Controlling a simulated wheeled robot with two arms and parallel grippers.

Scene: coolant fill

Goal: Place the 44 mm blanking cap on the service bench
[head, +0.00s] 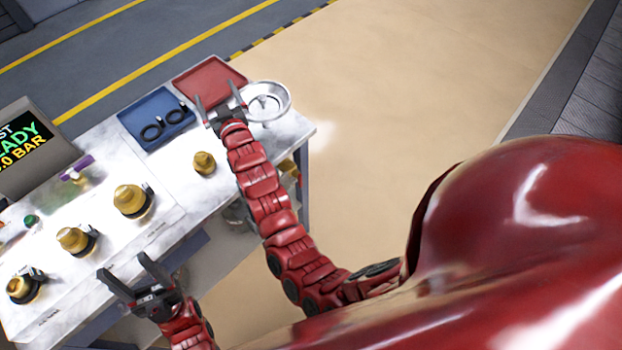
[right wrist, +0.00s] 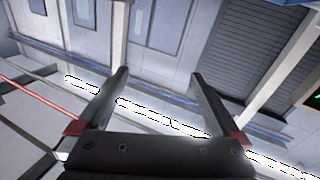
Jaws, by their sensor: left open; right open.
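Several brass-coloured caps are on the white service bench (head: 185,205) in the head view. One small cap (head: 204,163) stands alone on the bare surface. A larger cap (head: 130,200), a middle cap (head: 74,239) and a near-left cap (head: 20,287) sit in a row on dark-edged fittings. I cannot read which is 44 mm. My left gripper (head: 123,265) is open and empty near the bench's front edge, right of the row. My right gripper (head: 218,93) is open and empty by the red tray and metal bowl. In the right wrist view its fingers (right wrist: 159,74) hold nothing.
A blue tray (head: 139,115) with black rings, a red tray (head: 207,72) and a metal bowl (head: 284,108) are at the bench's far end. A display (head: 35,150) stands at the left. A purple item (head: 76,168) and a green item (head: 31,221) lie near it.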

